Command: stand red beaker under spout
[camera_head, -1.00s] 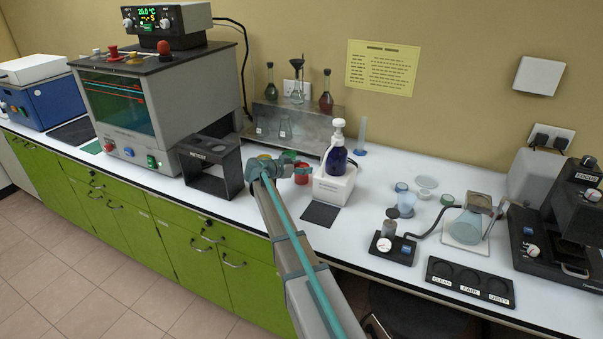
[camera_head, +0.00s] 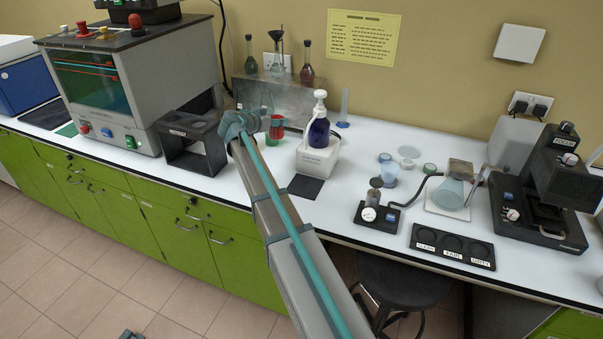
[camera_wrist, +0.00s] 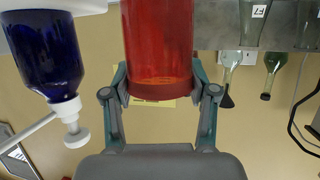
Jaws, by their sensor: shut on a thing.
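The red beaker (camera_head: 276,126) is held in my gripper (camera_head: 268,123), to the left of the pump bottle. In the wrist view the red beaker (camera_wrist: 158,45) stands between the two fingers (camera_wrist: 160,95), which touch its sides. That view is upside down. The dark blue pump bottle (camera_head: 318,132) sits in a white block (camera_head: 316,160), and its white pump head with the spout (camera_head: 320,96) is on top. In the wrist view the blue bottle (camera_wrist: 45,50) is at the left, with its spout (camera_wrist: 32,132) pointing left. A dark square pad (camera_head: 305,186) lies in front of the block.
A black open stand (camera_head: 190,150) is left of my gripper. A green container (camera_head: 271,140) is close below the beaker. A metal rack (camera_head: 250,90) with flasks is behind. A small control box (camera_head: 378,217) and a labelled tray (camera_head: 453,246) are to the right.

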